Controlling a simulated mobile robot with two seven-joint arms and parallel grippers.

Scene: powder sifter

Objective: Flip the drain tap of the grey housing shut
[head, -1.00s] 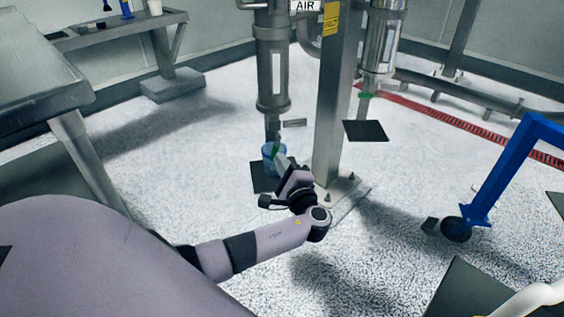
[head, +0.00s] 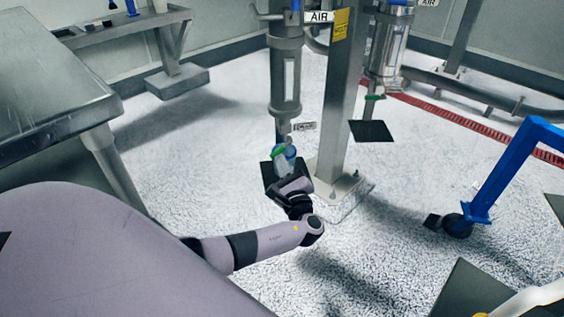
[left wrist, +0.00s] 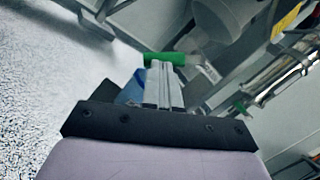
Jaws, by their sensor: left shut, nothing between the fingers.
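The grey housing (head: 285,85) is a vertical cylinder with a pale window strip, beside a steel post. Its drain tap has a green handle (head: 278,153) below the housing. My left gripper (head: 284,165) is at the handle. In the left wrist view, the shut, empty fingers (left wrist: 164,84) point at the green handle (left wrist: 165,59), which lies crosswise at their tips; I cannot tell whether they touch. The housing (left wrist: 222,18) is above and right of it there. My right gripper is not in view.
The steel post (head: 335,110) rises close on the right. A second cylinder (head: 389,45) with a green handle hangs further right. A steel table (head: 60,85) is at left.

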